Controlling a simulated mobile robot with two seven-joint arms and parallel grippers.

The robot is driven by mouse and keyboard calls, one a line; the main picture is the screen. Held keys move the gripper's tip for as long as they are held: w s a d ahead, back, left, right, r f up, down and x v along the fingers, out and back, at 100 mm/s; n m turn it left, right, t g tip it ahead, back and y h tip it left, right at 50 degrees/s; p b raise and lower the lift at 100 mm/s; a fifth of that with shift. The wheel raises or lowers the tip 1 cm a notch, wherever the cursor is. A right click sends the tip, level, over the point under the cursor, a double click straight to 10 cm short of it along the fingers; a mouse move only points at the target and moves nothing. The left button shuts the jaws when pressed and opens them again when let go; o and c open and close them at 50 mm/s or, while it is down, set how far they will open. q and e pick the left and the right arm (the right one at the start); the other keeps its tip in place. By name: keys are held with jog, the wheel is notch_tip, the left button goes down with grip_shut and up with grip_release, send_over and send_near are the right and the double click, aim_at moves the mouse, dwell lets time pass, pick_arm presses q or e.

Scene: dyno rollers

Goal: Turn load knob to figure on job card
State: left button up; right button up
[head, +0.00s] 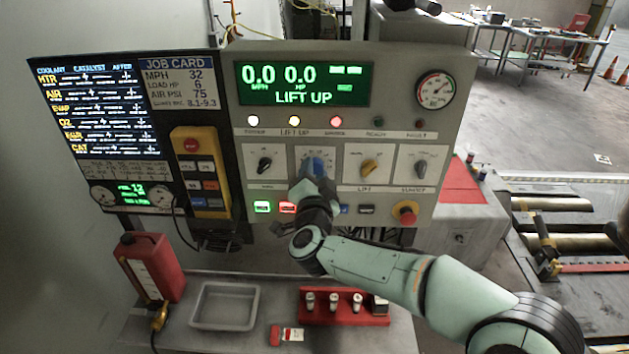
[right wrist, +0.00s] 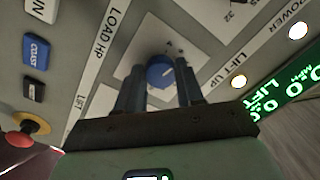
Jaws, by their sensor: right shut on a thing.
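The blue load knob (head: 318,163) is on a white plate in the middle of the grey panel. My right gripper (head: 314,178) reaches it from below and is shut on it. In the right wrist view the fingers (right wrist: 162,78) stand on both sides of the blue knob (right wrist: 159,70), beside the LOAD HP label. The job card (head: 178,80) reads MPH 32, LOAD HP 6, AIR PSI 75. The green display (head: 303,84) reads 0.0 MPH, 0.0 HP, LIFT UP. My left gripper is out of view.
A black knob (head: 264,163), a yellow knob (head: 369,167) and a grey knob (head: 420,166) flank the blue one. A red stop button (head: 406,213) and lit push buttons sit below. A grey tray (head: 225,305) and a red rack (head: 344,320) stand on the bench.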

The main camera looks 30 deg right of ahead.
jog(key=shift+m, duration=0.4)
jog(key=o, duration=1)
jog(key=b+v, duration=0.2)
jog(key=v, duration=1.1)
jog(key=shift+s+a, duration=0.15)
jog(key=shift+s, duration=0.05)
